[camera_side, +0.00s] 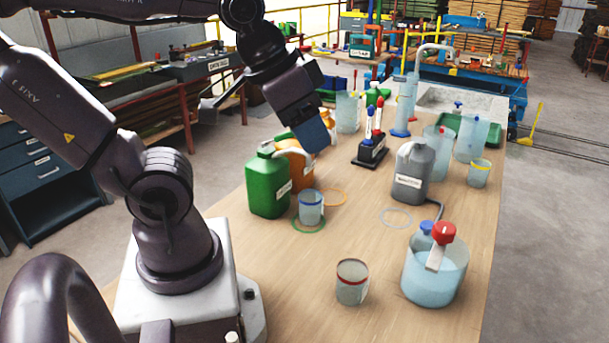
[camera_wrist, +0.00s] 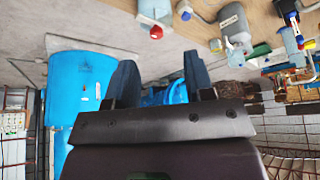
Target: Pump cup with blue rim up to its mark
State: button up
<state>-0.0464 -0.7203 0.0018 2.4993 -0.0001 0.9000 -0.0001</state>
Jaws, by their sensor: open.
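The cup with the blue rim (camera_side: 311,209) stands upright on the table by the green jug (camera_side: 265,190), at a green ring (camera_side: 309,229). It looks pale bluish; I cannot make out a mark or a clear liquid level. The green jug has a white label and a pale spout or handle at its top, partly overlapped by other things. My gripper (camera_side: 313,132) is above and behind the cup, apart from it. In the wrist view my gripper (camera_wrist: 158,68) has its two dark blue fingers spread with nothing held between them.
A red-rimmed cup (camera_side: 352,284), a beaker with a red-topped part (camera_side: 432,284), a grey jug (camera_side: 409,187) and a yellow-rimmed cup (camera_side: 479,174) stand on the table (camera_side: 310,310). A dark block with upright coloured pieces (camera_side: 371,153) stands right of my gripper.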

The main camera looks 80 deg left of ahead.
jog(key=w+a+n+g, duration=0.2)
jog(key=w+a+n, duration=0.3)
jog(key=a, duration=0.5)
jog(key=n+g, duration=0.3)
jog(key=n, duration=1.2)
send_over(283, 136)
jog(key=w+d, duration=0.2)
jog(key=f, duration=0.2)
jog(key=a+r+n, duration=0.2)
jog(key=n, duration=0.4)
jog(key=f, duration=1.2)
jog(key=shift+d+f, duration=0.25)
jog(key=shift+f, duration=0.1)
grip_shut()
